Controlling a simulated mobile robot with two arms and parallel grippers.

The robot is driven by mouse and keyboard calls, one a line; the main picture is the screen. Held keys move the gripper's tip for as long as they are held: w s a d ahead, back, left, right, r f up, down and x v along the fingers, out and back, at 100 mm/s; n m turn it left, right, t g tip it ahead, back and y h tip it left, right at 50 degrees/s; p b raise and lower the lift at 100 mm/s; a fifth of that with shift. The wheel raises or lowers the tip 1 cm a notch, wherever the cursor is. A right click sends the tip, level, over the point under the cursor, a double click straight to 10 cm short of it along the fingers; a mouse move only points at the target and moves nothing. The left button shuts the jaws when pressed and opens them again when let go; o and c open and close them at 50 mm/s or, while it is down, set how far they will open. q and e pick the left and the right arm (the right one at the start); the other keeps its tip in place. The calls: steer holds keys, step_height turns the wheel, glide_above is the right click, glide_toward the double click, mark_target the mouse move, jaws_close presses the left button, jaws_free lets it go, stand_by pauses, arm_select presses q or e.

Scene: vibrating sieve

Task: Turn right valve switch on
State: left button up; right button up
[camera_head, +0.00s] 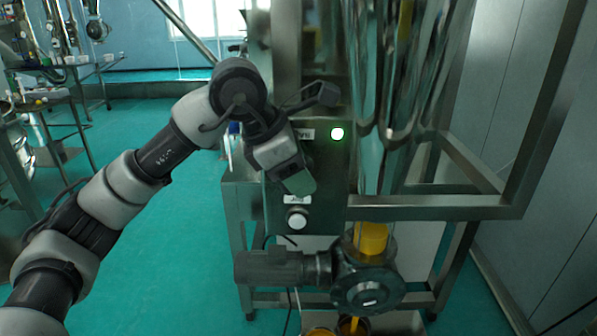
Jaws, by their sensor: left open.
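The steel control panel (325,180) of the sieve machine is in the middle of the head view. A round, green-lit light or button (337,134) is at its upper right. A pale round button or knob (296,218) sits low on the panel under a small white label (297,199). I cannot tell which of these is the right valve switch. My left gripper (299,182) is in front of the panel's left part, above the pale button and below left of the green light. It hides part of the panel; nothing shows held in it.
A motor-driven valve (368,287) with a yellow section (370,238) is below the panel. Steel frame bars (430,207) stand to the right, before a grey wall. Green floor (155,240) is open at left, with steel tables farther back.

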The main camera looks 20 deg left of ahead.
arm_select(q)
steer(key=b+v, duration=0.3)
steer(key=v, duration=0.8)
stand_by(0.3)
